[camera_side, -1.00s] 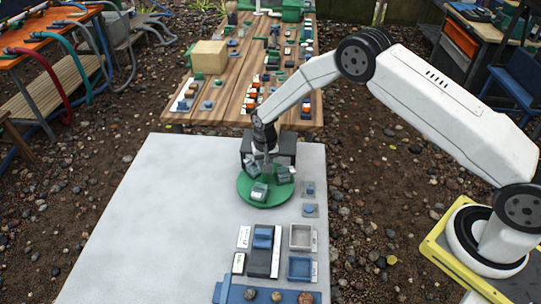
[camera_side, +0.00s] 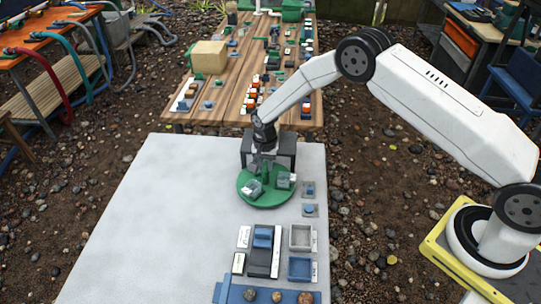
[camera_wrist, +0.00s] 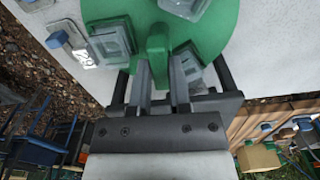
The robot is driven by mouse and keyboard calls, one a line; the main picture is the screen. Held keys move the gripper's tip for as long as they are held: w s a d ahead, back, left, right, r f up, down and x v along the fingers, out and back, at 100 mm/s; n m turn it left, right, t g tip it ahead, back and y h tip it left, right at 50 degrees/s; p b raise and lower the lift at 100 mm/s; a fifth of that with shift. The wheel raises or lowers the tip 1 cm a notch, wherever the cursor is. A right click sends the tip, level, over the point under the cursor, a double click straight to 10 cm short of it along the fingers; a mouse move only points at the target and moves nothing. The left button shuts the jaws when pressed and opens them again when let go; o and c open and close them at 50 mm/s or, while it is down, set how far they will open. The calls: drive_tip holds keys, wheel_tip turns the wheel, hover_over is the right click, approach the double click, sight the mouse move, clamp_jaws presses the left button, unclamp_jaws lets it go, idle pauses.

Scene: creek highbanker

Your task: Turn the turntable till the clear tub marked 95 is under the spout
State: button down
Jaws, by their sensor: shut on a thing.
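The green turntable (camera_side: 268,202) lies on the pale slab. In the wrist view it fills the top middle (camera_wrist: 215,38). My gripper (camera_wrist: 160,80) is shut on the green upright handle (camera_wrist: 157,42) of the turntable. In the side view my gripper (camera_side: 264,165) is above the turntable. The label's number is too small to read surely. The spout cannot be made out.
Trays and a blue rack (camera_side: 235,295) occupy the slab's front right. The slab's left half (camera_side: 150,220) is clear.

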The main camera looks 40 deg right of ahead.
drive_tip(key=m, duration=0.5)
idle(0.3)
drive_tip(key=c, duration=0.6)
unclamp_jaws()
drive_tip(key=shift+c, duration=0.2)
drive_tip(key=shift+r, duration=0.1)
drive_tip(key=shift+r, duration=3.4)
drive_tip(key=shift+r, duration=0.1)
